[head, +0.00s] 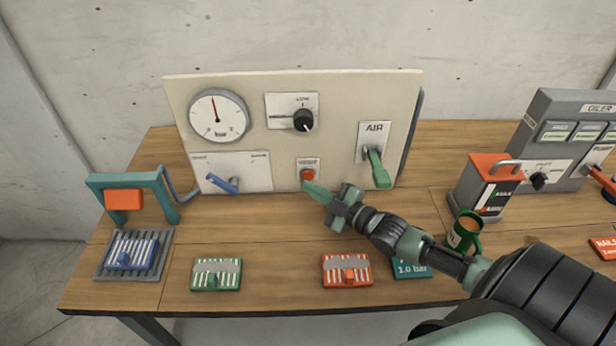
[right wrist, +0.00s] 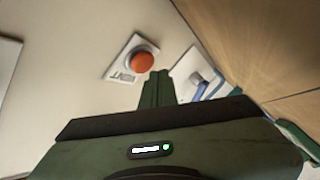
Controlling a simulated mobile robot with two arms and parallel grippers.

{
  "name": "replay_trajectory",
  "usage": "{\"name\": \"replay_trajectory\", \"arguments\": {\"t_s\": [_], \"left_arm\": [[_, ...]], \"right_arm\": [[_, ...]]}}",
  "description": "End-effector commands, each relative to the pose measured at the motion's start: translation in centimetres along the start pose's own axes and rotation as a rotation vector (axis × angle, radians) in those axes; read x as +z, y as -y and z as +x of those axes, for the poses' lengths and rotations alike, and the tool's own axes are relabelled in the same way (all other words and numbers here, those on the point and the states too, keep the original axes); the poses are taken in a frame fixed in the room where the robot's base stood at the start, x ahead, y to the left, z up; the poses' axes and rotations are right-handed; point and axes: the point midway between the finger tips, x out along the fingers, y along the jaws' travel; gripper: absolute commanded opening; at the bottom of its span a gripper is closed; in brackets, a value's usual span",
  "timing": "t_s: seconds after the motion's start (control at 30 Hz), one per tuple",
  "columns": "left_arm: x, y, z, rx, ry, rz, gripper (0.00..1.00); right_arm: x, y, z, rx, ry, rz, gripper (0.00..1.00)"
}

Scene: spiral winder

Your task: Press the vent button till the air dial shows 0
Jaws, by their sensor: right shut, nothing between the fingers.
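The vent button (head: 307,174) is a round red cap on a small white plate, low in the middle of the cream panel. It also shows in the right wrist view (right wrist: 142,62), standing out from its plate. The air dial (head: 217,116) is a round white gauge at the panel's upper left; its needle points almost straight up, and its numbers are too small to read. My right gripper (head: 311,188) is shut and empty, its tips just below the button. In the right wrist view the fingertips (right wrist: 159,76) look close to the button but apart from it. My left gripper is out of view.
The cream panel (head: 345,85) also carries a black knob (head: 303,120), a blue lever (head: 222,184) and a green AIR lever (head: 376,168). Colored cards lie along the table front.

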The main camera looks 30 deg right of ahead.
Motion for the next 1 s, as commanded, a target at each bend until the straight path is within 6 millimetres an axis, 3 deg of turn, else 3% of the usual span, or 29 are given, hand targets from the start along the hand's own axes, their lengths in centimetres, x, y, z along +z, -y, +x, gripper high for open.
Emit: {"name": "replay_trajectory", "arguments": {"t_s": [1.0], "left_arm": [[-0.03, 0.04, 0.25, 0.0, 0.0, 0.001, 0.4]], "right_arm": [[0.42, -0.46, 0.59, 0.0, 0.0, 0.0, 0.0]]}}
